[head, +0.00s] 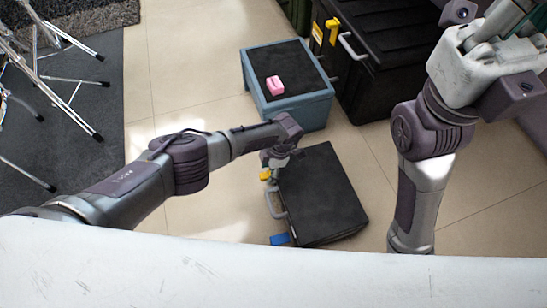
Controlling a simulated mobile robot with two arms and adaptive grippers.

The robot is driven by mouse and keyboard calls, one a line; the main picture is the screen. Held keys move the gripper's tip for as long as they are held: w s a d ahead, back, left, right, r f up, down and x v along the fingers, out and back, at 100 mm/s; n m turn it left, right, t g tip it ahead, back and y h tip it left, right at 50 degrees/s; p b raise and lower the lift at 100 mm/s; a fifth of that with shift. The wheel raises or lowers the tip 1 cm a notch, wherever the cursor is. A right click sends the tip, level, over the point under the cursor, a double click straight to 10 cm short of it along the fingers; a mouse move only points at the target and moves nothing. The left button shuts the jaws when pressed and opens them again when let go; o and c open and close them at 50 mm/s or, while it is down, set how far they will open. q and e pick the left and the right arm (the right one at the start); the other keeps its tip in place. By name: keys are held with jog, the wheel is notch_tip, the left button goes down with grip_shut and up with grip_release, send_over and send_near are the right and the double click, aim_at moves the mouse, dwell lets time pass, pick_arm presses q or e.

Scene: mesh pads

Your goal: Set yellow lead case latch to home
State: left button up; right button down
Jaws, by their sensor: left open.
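A flat black case (322,197) lies on the tiled floor, with a grey handle (275,204) on its left side. A yellow latch (265,175) sits at the upper end of that side, and a blue latch (281,239) at the lower end. My left gripper (272,162) is open, right above the yellow latch and the case's upper left corner. It partly hides that corner; whether it touches the latch I cannot tell. The latch's exact setting is too small to read. My right arm rises at the right; its gripper is not visible.
A blue-grey box with a black top (259,63) stands behind the case, with a pink block (275,86) on it. A large black chest (385,70) with a yellow latch (332,30) stands behind right. Metal stand legs (75,95) are at left. Floor left of the case is clear.

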pick_arm(q)
jog(key=v, duration=0.9)
jog(key=shift+r, duration=0.3)
jog(key=shift+d, duration=0.1)
